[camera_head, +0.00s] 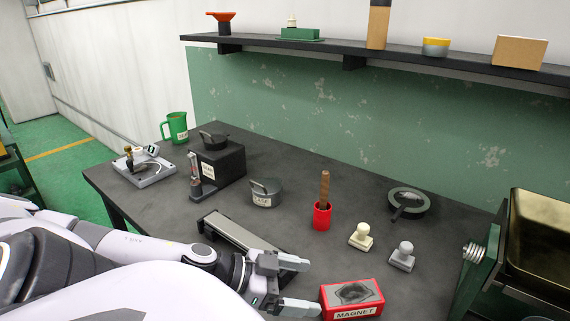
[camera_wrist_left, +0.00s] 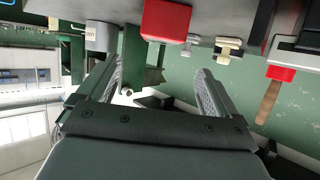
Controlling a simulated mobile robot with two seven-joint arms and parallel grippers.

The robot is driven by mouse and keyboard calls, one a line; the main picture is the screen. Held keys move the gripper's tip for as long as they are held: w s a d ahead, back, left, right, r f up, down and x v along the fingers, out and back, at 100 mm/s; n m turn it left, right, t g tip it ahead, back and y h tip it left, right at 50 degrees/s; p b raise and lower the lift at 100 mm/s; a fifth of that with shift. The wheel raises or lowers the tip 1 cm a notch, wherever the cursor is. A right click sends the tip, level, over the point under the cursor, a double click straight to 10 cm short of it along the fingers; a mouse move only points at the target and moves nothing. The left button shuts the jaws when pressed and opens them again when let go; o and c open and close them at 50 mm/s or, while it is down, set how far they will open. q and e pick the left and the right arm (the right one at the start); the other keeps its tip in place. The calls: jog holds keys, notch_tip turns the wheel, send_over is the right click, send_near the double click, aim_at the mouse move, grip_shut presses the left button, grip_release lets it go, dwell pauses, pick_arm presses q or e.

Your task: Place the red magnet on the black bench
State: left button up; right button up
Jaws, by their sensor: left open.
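The red magnet (camera_head: 352,312), a red block with a dark patch on top and a "MAGNET" label, rests on the black bench (camera_head: 300,184) near its front edge. My left gripper (camera_head: 308,284) is open, with its two fingers just left of the magnet and pointing toward it. Nothing shows between the fingers. In the left wrist view the magnet (camera_wrist_left: 167,20) appears beyond the open fingers (camera_wrist_left: 155,68), apart from them; that view is upside down. My right gripper is not in view.
A grey stamp (camera_head: 402,257), a cream stamp (camera_head: 361,237) and a red cup (camera_head: 322,217) with a brown stick stand behind the magnet. A grey pot (camera_head: 266,193) and black box (camera_head: 222,166) stand further left. A green-sided metal bin (camera_head: 482,270) borders the right.

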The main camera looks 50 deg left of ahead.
pick_arm(q)
jog(key=shift+v, duration=0.8)
jog(key=shift+s+a+r, duration=0.3)
jog(key=shift+s+a, duration=0.05)
jog(key=shift+s, duration=0.2)
jog(key=shift+s, duration=0.1)
